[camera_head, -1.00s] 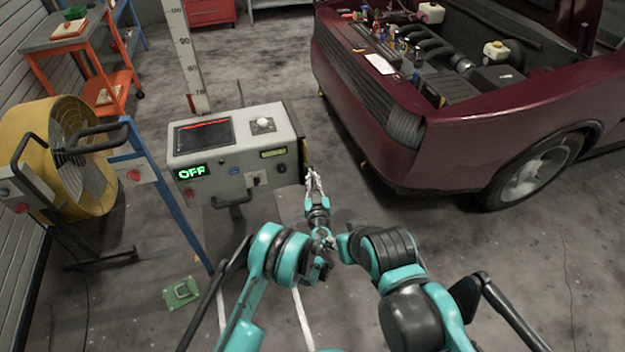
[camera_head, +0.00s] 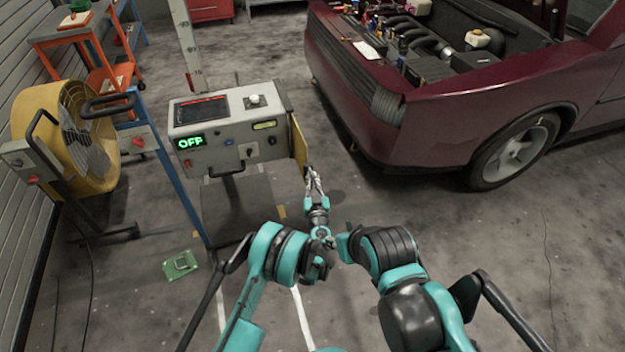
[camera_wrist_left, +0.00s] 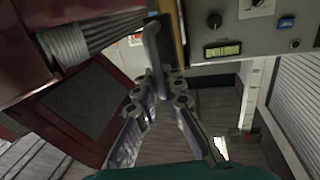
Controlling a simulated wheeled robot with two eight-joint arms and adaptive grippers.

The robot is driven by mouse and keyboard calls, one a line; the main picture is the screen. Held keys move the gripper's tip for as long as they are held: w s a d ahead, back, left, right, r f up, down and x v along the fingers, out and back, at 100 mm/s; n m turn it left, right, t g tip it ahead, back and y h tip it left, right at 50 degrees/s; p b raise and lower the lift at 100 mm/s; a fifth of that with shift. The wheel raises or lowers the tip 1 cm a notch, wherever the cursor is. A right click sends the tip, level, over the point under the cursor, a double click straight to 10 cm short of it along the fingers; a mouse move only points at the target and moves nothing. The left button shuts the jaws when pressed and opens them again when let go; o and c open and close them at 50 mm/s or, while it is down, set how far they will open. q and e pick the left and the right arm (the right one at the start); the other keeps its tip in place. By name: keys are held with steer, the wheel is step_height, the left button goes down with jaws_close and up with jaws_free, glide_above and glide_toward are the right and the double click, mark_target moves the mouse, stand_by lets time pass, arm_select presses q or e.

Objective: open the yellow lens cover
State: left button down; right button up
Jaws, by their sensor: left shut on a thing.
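The yellow lens cover (camera_head: 299,146) is a thin yellow panel at the right side of the grey machine (camera_head: 215,150). It stands out at an angle from the machine's right edge. My left gripper (camera_head: 312,172) is at the cover's front right edge. In the left wrist view my left gripper (camera_wrist_left: 166,82) is shut on a grey bar-like handle (camera_wrist_left: 153,48), beside the cover's yellow edge (camera_wrist_left: 179,28). The fingers hide the handle's lower end. My right arm shows at the lower right of the head view, but its gripper cannot be made out.
The machine's display reads "OFF". A dark red car (camera_head: 400,140) with an open engine bay stands to the right. A yellow fan (camera_head: 42,118) and a blue post (camera_head: 185,190) are at the left. A green item (camera_head: 181,265) lies on the floor. Floor between machine and car is clear.

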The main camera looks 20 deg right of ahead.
arm_select(q)
steer(key=c, duration=1.6)
jaws_free()
step_height(320, 180, up, 10)
steer(key=shift+f, duration=0.1)
